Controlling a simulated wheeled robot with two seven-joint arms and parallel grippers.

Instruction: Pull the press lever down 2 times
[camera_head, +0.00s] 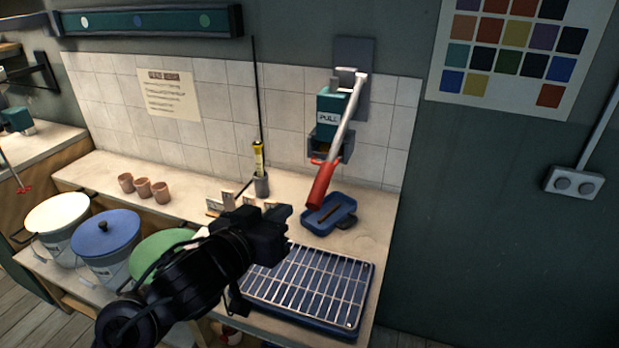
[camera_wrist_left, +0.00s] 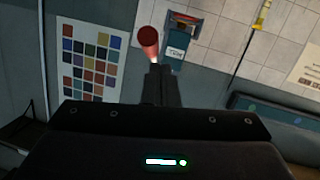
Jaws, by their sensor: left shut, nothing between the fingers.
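The press lever (camera_head: 336,142) is a grey bar with a red grip. It hangs down and forward from a wall-mounted teal press (camera_head: 329,105) marked "PULL". In the left wrist view the red grip (camera_wrist_left: 148,40) shows end-on, just beyond and slightly left of my fingertips, with the press (camera_wrist_left: 176,47) behind it. My left gripper (camera_head: 283,220) is shut and empty, to the lower left of the red grip in the head view. No contact with the lever shows. In the left wrist view the gripper (camera_wrist_left: 161,72) has its fingers together. My right gripper is not in view.
A blue tray (camera_head: 343,207) sits on the counter below the lever. A wire rack (camera_head: 310,284) lies in front. Lidded buckets (camera_head: 105,240) and small clay cups (camera_head: 143,188) are at left.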

